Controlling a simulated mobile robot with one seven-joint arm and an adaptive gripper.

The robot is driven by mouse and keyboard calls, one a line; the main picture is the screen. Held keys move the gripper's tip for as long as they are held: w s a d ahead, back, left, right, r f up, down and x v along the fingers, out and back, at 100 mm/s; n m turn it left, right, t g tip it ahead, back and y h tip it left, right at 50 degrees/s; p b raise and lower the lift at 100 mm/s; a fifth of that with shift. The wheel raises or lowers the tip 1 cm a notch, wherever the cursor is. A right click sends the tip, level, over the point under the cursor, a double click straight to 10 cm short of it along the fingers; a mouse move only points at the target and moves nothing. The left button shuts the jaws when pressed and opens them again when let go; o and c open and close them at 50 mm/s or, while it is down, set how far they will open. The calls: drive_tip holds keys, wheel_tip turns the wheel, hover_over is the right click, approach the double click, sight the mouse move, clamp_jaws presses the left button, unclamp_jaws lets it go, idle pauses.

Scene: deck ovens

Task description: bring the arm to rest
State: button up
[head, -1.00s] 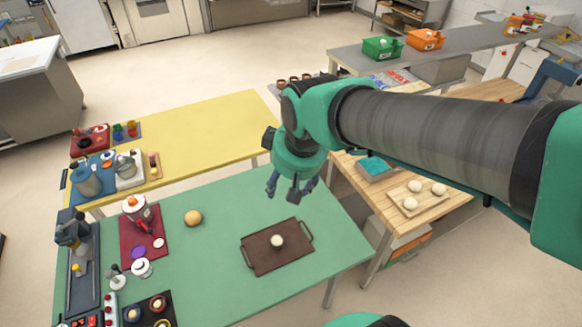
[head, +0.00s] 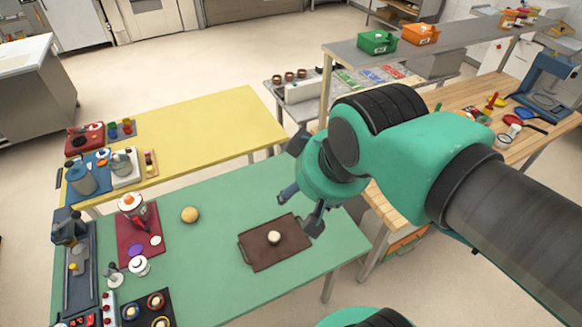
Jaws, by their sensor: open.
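My gripper (head: 301,211) is open and empty. It points down above the right part of the green table (head: 215,262), near the far right side of a brown tray. My arm reaches in from the right side of the view. My gripper and the tray look apart, though the exact height cannot be told. My arm hides part of the wooden table at the right.
A yellow table (head: 205,125) stands behind the green one. A tan ball (head: 189,214) lies on the green table, with a red mat (head: 140,250) to its left. A raised shelf (head: 450,52) with a green bin (head: 377,42) and an orange bin (head: 421,34) stands at the back right.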

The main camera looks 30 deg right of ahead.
wheel_tip(320, 180, down, 10)
drive_tip(key=b, duration=1)
